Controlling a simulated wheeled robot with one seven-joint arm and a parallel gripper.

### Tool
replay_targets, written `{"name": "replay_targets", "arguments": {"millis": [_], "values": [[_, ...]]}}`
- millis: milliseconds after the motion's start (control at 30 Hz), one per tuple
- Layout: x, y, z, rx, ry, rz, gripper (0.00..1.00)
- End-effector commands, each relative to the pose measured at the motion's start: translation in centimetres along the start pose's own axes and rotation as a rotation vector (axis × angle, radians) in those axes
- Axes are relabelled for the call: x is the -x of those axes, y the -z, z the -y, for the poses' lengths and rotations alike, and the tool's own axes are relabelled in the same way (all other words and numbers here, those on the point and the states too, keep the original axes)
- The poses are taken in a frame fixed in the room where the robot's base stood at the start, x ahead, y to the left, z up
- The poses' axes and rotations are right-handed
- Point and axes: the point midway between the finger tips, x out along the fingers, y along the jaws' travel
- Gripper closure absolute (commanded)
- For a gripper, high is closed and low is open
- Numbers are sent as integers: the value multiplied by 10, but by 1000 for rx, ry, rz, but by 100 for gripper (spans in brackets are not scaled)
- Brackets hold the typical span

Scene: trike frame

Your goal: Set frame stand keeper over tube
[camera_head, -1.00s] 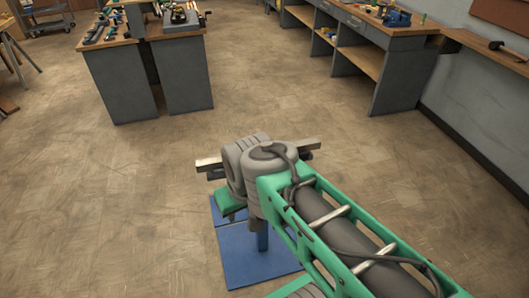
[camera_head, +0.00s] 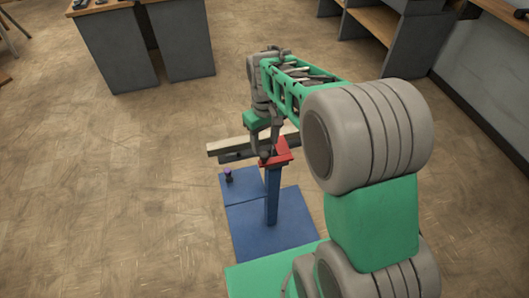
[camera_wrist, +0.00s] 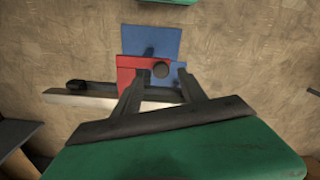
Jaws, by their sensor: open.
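The stand has a blue post (camera_head: 272,195) on a blue base plate (camera_head: 285,220). A red part (camera_head: 284,153), possibly the keeper or its seat, is at the post's top; it also shows in the wrist view (camera_wrist: 128,74). A pale bar, apparently the tube (camera_head: 220,147), lies level beside the red part; it shows in the wrist view too (camera_wrist: 75,101). My gripper (camera_head: 265,153) is over the stand top, fingers down. In the wrist view my gripper (camera_wrist: 160,78) is open, its fingertips around a dark round knob (camera_wrist: 160,70) by the red part; contact is unclear.
A small dark knob with a purple top (camera_head: 228,175) stands on the blue plate's left part. A dark bar (camera_head: 237,157) runs along the pale one. Grey workbenches (camera_head: 185,45) stand at the back. The floor to the left is clear.

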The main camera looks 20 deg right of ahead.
Motion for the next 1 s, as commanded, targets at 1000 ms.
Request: {"name": "replay_targets", "arguments": {"millis": [1000], "values": [[-67,0,2,1,-1,-3,79]]}}
